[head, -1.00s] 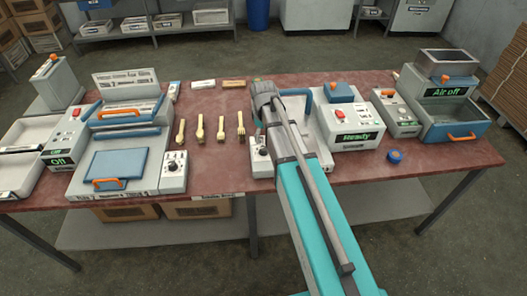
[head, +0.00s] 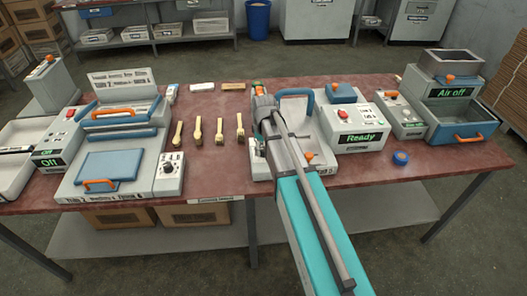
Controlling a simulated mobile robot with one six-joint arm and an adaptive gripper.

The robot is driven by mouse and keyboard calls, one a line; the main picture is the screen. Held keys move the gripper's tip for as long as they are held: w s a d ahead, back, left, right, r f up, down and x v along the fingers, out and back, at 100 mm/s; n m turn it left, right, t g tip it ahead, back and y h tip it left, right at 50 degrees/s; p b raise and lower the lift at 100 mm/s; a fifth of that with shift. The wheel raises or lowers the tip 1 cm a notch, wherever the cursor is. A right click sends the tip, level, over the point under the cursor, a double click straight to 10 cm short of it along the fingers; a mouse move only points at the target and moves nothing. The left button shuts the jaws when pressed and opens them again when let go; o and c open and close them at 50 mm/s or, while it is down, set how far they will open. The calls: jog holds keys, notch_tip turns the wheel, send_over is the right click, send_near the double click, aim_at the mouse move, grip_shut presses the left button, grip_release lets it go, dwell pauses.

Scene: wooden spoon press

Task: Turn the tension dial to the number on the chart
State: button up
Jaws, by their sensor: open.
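A grey box with a round black dial (head: 173,162) stands beside the left press, right of its blue plate. A second, similar dial box (head: 258,165) stands at the left edge of the right-hand press and is partly covered by my arm. A pale panel with printed lines (head: 122,78) stands upright behind the left press; its print is too small to read. My gripper (head: 262,105) is over the left side of the right-hand press, well right of the left dial. It is open; its fingertips are mostly hidden, and I see nothing held.
Several wooden spoons and forks (head: 198,130) lie between the presses. A box reading "Ready" (head: 358,138), a blue roll (head: 401,158) and an "Air off" machine (head: 453,95) stand to the right. An "Off" box (head: 57,148) is at left. The red tabletop (head: 215,175) is bare in front of the utensils.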

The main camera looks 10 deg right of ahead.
jog(key=shift+f, duration=0.1)
dwell(0.3)
grip_shut()
jog(key=shift+m, duration=0.5)
jog(key=m, duration=0.3)
jog(key=shift+m, duration=2.5)
